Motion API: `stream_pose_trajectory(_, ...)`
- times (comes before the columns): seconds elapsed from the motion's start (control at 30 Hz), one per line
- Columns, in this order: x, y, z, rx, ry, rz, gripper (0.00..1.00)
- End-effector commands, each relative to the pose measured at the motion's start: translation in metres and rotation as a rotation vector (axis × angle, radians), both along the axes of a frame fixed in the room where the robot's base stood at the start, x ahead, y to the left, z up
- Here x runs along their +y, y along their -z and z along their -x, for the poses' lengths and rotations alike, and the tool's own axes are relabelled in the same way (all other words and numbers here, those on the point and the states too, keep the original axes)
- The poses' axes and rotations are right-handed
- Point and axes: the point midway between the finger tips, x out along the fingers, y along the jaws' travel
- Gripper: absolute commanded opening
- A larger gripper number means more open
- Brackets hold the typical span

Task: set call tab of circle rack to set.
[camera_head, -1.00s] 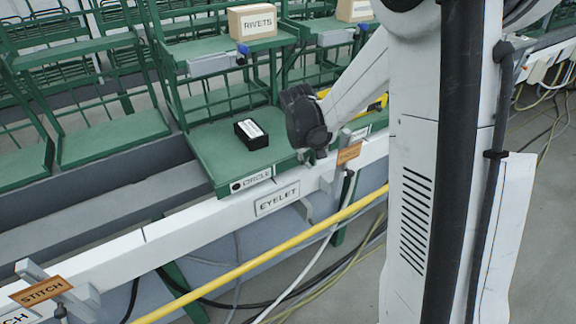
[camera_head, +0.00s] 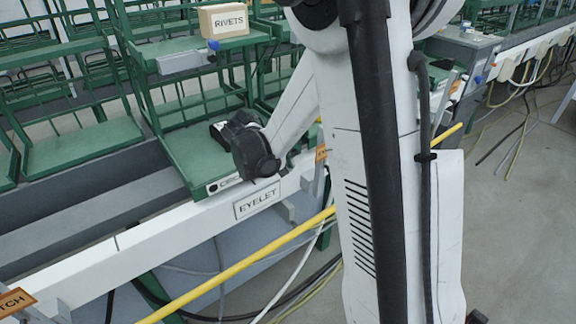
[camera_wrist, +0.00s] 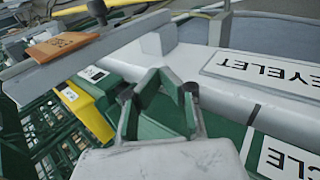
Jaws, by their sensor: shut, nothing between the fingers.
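The circle rack (camera_head: 180,150) is a green wire rack with a sloped tray; its CIRCLE label (camera_head: 223,184) is partly hidden by my wrist. In the wrist view that label (camera_wrist: 290,160) is at the lower right, cut off by the frame edge. My gripper (camera_wrist: 158,88) is shut and empty, over the green tray edge beside the white rail. In the head view my dark wrist hides the gripper's fingers. An orange tab (camera_wrist: 62,46) on a grey bar is at the upper left of the wrist view. I cannot tell which part is the circle rack's call tab.
The white rail (camera_head: 150,235) carries an EYELET plate (camera_head: 257,201), also in the wrist view (camera_wrist: 265,72). A blue-topped knob (camera_head: 213,45) is by the upper shelf, below a RIVETS box (camera_head: 223,20). A yellow pipe (camera_head: 235,268) runs below the rail.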

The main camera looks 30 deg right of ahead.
Motion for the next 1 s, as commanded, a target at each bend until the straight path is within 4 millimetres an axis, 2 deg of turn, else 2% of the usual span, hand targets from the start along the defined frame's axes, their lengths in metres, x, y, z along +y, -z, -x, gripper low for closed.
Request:
stream_pose_trajectory(0.23,0.0,-0.011,0.0,0.0,0.0,-0.001,0.0)
stream_pose_trajectory(0.67,0.001,-0.014,0.0,0.0,0.0,-0.001,0.0)
stream_pose_trajectory(0.87,0.011,-0.034,0.003,0.0,0.0,0.0,0.0)
stream_pose_trajectory(1.0,0.026,-0.055,0.007,0.001,0.001,0.0,0.0)
